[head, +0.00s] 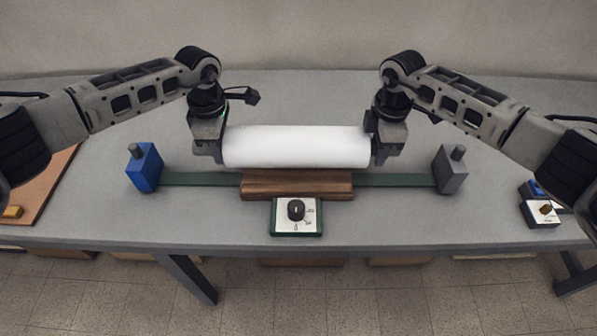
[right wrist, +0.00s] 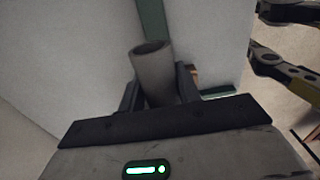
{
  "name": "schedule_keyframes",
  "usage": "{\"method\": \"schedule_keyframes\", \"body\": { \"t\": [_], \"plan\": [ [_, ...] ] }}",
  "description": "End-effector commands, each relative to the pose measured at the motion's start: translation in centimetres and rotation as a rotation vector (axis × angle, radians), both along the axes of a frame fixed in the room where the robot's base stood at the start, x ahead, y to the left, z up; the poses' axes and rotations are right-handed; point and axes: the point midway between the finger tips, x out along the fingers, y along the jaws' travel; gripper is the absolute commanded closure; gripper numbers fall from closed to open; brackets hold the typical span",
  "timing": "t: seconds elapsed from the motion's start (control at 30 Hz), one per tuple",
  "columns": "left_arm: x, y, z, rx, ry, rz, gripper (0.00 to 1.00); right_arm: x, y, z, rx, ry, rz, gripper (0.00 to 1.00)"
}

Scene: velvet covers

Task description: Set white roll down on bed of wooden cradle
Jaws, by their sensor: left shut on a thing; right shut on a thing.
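The white roll (head: 296,146) is held level between my two grippers in the head view, just behind and above the wooden cradle. My left gripper (head: 212,152) is shut on the roll's left end. My right gripper (head: 380,150) is shut on its right end. In the right wrist view a grey tube-like end (right wrist: 152,75) stands between the fingers of my right gripper (right wrist: 158,92). The wooden cradle (head: 297,185) is a brown block in the middle of the green strip. The roll partly hides the cradle's back side, so I cannot tell whether they touch.
A blue block (head: 144,168) stands at the left end of the green strip (head: 200,180), a grey block (head: 450,170) at the right end. A dial box (head: 297,217) sits in front of the cradle. A small switch box (head: 540,208) is at the right. The table behind is clear.

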Motion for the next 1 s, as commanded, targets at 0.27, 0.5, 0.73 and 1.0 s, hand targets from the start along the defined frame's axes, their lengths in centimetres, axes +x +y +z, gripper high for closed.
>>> {"method": "schedule_keyframes", "body": {
  "t": [0.27,0.5,0.73,1.0],
  "plan": [
    [0.1,0.0,-0.8,-0.001,-0.003,0.001,1.0,0.1,0.0,-0.9,-0.001,-0.002,0.0,1.0],
    [0.1,0.0,-2.4,-0.001,-0.003,0.001,1.0,0.1,0.0,-2.4,-0.001,-0.002,0.0,1.0],
    [0.1,0.0,-4.0,-0.001,-0.004,0.001,1.0,0.1,0.0,-4.0,-0.001,-0.002,0.0,1.0],
    [0.0,0.1,-4.7,0.0,-0.001,0.001,0.45,0.0,-0.1,-4.7,-0.002,0.001,0.0,0.45]
  ]
}}
